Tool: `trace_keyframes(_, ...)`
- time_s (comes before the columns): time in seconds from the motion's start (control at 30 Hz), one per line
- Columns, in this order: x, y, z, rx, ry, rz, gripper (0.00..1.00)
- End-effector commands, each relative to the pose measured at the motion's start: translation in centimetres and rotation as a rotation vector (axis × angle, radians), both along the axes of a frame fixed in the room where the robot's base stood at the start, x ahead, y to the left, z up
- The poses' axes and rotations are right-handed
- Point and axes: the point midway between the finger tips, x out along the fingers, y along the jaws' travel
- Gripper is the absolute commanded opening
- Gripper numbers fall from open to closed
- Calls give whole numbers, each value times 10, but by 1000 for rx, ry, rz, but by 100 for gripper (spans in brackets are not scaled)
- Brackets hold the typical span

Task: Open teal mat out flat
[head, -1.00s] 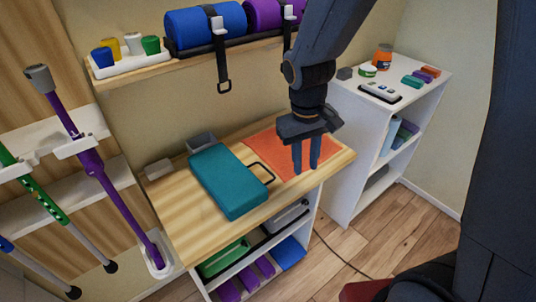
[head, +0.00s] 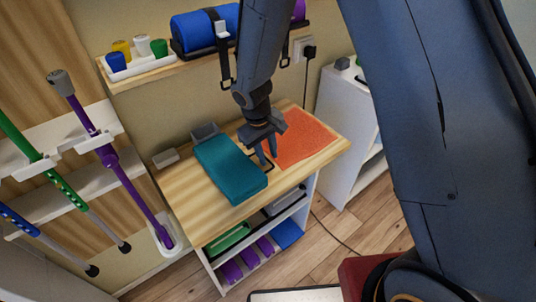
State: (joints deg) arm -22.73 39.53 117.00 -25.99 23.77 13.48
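The teal mat (head: 228,170) lies folded into a thick block on the wooden table top, left of the orange sheet. A thin dark wire handle (head: 262,163) sticks out from its right side. My gripper (head: 267,153) points down at that handle, at the mat's right edge. Its two fingers look a little apart. Whether the handle lies between them or they touch it is too small to tell.
The orange sheet (head: 304,138) lies flat on the table (head: 200,218). A grey box (head: 204,131) and a small grey block (head: 166,158) stand at the back left. A shelf with a blue roll (head: 192,32) is above.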

Motion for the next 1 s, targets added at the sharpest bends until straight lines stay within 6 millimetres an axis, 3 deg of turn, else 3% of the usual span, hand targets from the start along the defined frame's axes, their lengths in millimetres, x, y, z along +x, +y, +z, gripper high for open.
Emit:
trace_keyframes(0.43, 1, -2, -10, 1, 1, 0, 26)
trace_keyframes(0.6, 1, -2, -9, 1, 1, 0, 0)
trace_keyframes(1.0, 1, -1, -9, 1, 1, 0, 0)
